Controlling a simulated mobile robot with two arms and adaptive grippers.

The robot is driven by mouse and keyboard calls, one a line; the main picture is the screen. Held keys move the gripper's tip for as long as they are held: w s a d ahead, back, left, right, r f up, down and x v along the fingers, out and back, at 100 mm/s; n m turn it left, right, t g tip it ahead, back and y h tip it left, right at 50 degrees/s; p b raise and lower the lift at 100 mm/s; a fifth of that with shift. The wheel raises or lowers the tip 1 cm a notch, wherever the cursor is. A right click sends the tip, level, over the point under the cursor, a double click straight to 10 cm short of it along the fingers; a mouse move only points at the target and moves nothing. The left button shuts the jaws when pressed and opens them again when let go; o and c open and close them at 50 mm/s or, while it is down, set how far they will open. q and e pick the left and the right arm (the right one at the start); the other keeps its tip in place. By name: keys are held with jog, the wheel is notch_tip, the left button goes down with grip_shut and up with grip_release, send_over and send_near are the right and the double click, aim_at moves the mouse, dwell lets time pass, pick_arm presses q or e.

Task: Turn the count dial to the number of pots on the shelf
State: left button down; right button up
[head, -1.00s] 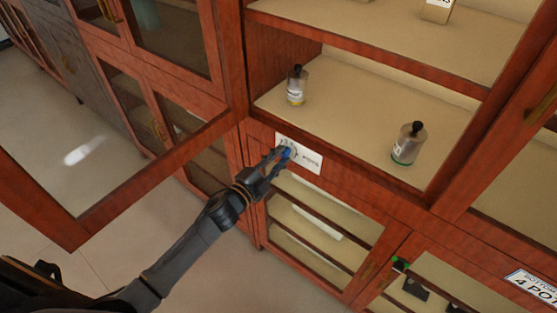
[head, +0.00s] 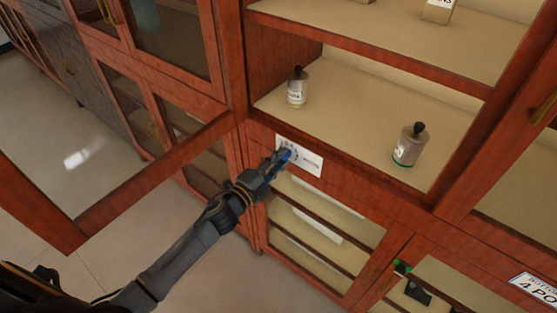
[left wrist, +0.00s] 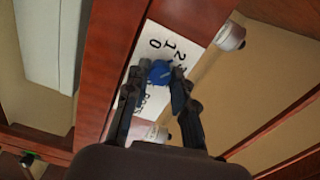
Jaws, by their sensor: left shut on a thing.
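The count dial is a blue knob (left wrist: 160,72) on a white number plate (head: 311,163) fixed to the cabinet's rail; digits show around it in the left wrist view. My left gripper (head: 284,156) is shut on the knob, one finger on each side. Two grey bottle-like pots with black tops stand on the open shelf (head: 350,105) above the plate: one pot (head: 297,90) at the left and one pot (head: 409,146) at the right. The knob's pointer setting is too small to read. My right gripper is not seen.
An open glass door (head: 130,180) with a red-brown frame swings out at the left, close to my arm. An upper shelf holds a labelled item (head: 438,10).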

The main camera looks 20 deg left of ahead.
pick_arm(q)
jog(key=c, duration=1.1)
grip_release()
jog(key=v, duration=1.2)
